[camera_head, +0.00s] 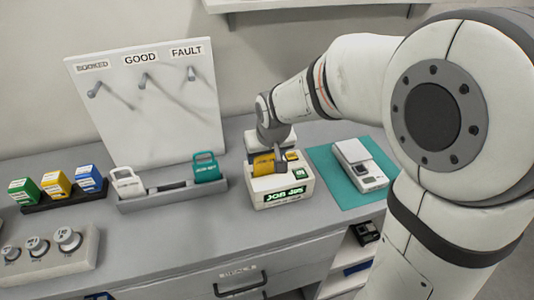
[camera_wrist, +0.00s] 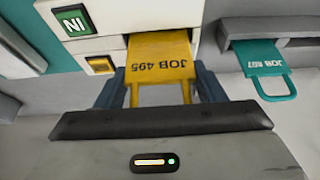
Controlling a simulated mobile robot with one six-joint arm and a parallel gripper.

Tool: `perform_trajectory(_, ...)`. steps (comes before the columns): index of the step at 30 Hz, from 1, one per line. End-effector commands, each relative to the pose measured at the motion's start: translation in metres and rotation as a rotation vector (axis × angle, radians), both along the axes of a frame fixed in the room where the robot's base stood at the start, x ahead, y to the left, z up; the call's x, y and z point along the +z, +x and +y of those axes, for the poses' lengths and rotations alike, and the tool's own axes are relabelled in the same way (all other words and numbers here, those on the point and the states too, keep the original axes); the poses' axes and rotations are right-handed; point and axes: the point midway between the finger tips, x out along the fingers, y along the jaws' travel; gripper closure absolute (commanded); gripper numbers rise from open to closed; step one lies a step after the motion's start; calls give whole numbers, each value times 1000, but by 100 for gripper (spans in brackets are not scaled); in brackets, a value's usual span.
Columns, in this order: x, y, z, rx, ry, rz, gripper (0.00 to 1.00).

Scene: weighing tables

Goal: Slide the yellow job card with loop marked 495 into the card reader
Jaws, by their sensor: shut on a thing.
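The yellow job card with a loop (camera_wrist: 160,57), marked JOB 495, stands with its far end inside the card reader's slot. In the head view the card (camera_head: 264,164) shows at the reader's top. The card reader (camera_head: 283,183) is a cream box with a lit green display that seems to read JOB 495. A green IN panel (camera_wrist: 74,21) and an amber panel (camera_wrist: 100,64) show beside the slot. My gripper (camera_wrist: 160,90) is shut on the card's loop, a finger at each side; in the head view it (camera_head: 279,150) partly hides the card.
A teal card marked JOB 197 or similar (camera_head: 206,168) and a white card (camera_head: 126,184) stand in a grey rack (camera_head: 172,196) left of the reader. A scale (camera_head: 359,163) sits on a teal mat (camera_head: 331,176) to the right. The counter before the rack is clear.

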Motion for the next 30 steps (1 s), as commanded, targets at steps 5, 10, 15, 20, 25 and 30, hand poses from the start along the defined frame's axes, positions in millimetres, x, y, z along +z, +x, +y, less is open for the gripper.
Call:
perform_trajectory(5, -1, 0, 0, 0, 0, 0, 62)
perform_trajectory(10, -1, 0, 0, 0, 0, 0, 31)
perform_trajectory(15, -1, 0, 0, 0, 0, 0, 18)
perform_trajectory(20, -1, 0, 0, 0, 0, 0, 12)
perform_trajectory(25, 1, 0, 0, 0, 0, 0, 12)
perform_trajectory(30, 18, -7, -2, 0, 1, -4, 12)
